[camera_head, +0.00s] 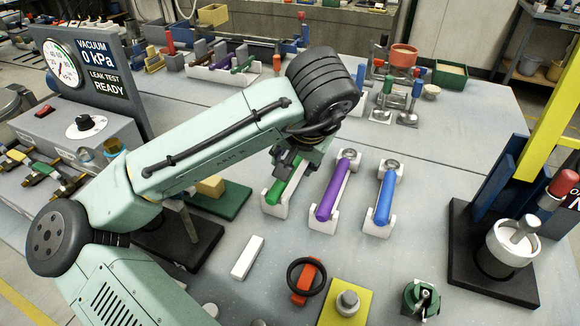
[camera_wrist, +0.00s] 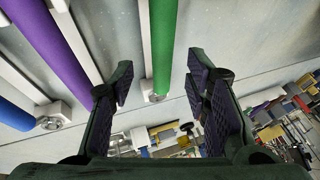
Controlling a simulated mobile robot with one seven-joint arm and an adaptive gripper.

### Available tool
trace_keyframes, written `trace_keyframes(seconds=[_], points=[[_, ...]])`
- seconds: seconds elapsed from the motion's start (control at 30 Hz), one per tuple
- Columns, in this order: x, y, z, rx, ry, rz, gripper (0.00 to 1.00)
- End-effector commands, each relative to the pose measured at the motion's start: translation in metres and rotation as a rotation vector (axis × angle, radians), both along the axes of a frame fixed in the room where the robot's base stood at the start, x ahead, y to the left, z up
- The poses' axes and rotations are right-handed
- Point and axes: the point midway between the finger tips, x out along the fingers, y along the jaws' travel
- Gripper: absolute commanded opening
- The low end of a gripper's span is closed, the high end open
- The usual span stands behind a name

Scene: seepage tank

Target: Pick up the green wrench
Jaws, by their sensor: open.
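The green wrench (camera_head: 283,188) lies in a white holder (camera_head: 270,209) on the grey table, leftmost of three similar tools. My gripper (camera_head: 287,164) is above the far end of the green wrench and hides part of it in the head view. In the wrist view my gripper (camera_wrist: 157,92) is open, with its dark padded fingers apart. No contact shows; the exact gap cannot be told.
A purple tool (camera_head: 333,190) and a blue tool (camera_head: 384,198) lie in matching holders to the right. A white block (camera_head: 247,257), a red valve with a black ring (camera_head: 305,280) and a yellow plate (camera_head: 330,315) are in front. Clear table lies right of the blue tool.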

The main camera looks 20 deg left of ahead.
Motion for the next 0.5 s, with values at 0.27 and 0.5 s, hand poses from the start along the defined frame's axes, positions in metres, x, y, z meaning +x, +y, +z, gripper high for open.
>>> trace_keyframes(seconds=[0.27,0.5], points=[[0.014,0.013,-0.032,0.000,0.002,0.001,0.43],[0.017,0.014,-0.038,0.000,-0.001,0.000,0.43]])
